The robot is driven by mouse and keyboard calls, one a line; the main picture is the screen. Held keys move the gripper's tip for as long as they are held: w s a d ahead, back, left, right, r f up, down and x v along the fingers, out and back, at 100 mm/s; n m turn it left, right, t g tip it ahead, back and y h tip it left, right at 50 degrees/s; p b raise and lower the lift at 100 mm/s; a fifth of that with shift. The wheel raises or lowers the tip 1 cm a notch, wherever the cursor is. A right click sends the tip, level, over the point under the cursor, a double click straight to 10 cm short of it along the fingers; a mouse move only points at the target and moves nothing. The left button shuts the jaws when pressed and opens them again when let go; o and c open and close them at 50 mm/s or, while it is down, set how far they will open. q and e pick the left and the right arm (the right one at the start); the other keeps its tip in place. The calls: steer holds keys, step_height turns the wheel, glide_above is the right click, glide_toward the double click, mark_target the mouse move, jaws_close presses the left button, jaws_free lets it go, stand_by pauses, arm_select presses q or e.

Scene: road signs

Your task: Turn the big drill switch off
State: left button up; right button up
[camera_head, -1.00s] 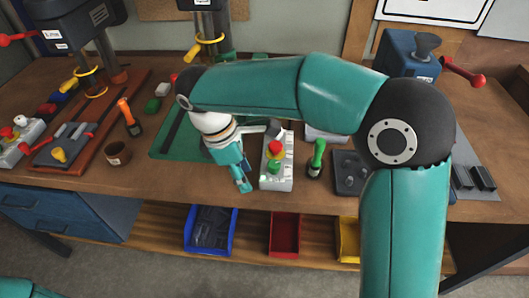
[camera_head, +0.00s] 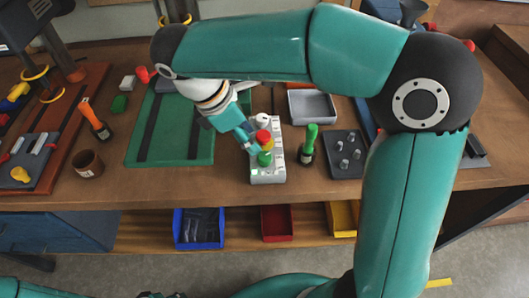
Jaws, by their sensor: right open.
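A pale grey switch box (camera_head: 268,175) stands on the bench near the front edge, in the middle of the view. It carries a red button (camera_head: 263,136), a green button (camera_head: 264,158) and a white knob (camera_head: 262,120), with some yellow beside the red. My right gripper (camera_head: 250,142) is open at the left side of the box, close to the red and green buttons. I cannot tell whether it touches them. My right arm hides much of the drill behind. My left gripper is not in view.
A green mat (camera_head: 200,150) lies left of the box. A green-handled tool (camera_head: 308,145) and a dark tray of pegs (camera_head: 345,155) stand close on the right. A grey tray (camera_head: 312,106) is behind. A brown cup (camera_head: 87,163) and an orange-handled tool (camera_head: 95,120) are at left.

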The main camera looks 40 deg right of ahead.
mark_target(264, 156)
steer(key=x, duration=0.8)
steer(key=shift+f, duration=0.25)
